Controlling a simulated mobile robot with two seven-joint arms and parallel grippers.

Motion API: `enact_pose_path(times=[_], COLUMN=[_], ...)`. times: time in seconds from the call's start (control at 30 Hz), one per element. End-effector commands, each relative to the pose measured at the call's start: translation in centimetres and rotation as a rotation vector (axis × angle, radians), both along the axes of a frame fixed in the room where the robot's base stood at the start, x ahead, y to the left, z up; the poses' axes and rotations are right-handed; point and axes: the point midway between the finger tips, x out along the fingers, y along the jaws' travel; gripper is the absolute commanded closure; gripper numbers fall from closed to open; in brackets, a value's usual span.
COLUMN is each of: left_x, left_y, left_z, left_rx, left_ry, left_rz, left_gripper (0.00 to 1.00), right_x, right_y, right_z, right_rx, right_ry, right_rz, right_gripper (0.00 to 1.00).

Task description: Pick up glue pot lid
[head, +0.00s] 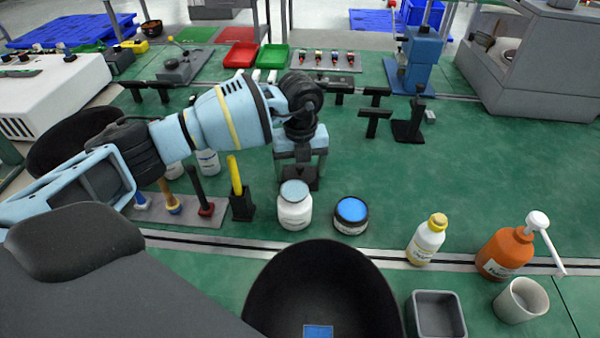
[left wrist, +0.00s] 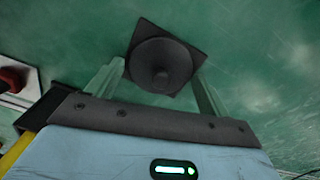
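A dark round piece with a central knob, likely the glue pot lid (left wrist: 162,62), sits on a dark square plate in the left wrist view. In the head view, the dark piece (head: 300,181) is partly hidden under my left gripper (head: 302,168). The left gripper points down with its fingers apart. In the left wrist view, the fingers (left wrist: 158,82) stand on either side of the round piece, with nothing visibly gripped. A white labelled jar (head: 294,207) and a dark jar with a blue top (head: 351,214) stand just in front. My right gripper is out of view.
Brushes or tools with a yellow handle (head: 236,176) stand left of the gripper. A yellow-capped bottle (head: 427,240), orange pump bottle (head: 507,249), white cup (head: 521,300) and grey bin (head: 436,314) are front right. Black stands (head: 409,128) are behind.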

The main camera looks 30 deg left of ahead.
Motion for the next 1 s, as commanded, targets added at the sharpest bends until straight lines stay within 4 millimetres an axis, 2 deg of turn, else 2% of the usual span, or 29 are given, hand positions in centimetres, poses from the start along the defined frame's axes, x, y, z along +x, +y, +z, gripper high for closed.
enact_pose_path(times=[0.03,0.23,0.47,0.57,1.0], left_x=[0.0,0.0,0.0,0.1,0.1], left_y=[0.0,0.0,0.0,0.0,0.0], left_z=[0.0,0.0,0.1,0.8,8.2], left_rx=[0.0,0.0,-0.001,-0.002,-0.001], left_ry=[0.0,0.0,-0.001,-0.003,-0.003], left_rz=[0.0,0.0,0.0,0.0,-0.001], left_gripper=[0.27,0.53,0.54,0.54,0.54], right_x=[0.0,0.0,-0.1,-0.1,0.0], right_y=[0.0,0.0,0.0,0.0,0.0], right_z=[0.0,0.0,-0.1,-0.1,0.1], right_rx=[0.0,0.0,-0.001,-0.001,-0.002], right_ry=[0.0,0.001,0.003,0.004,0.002], right_rz=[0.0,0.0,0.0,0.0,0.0], right_gripper=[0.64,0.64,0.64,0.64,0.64])
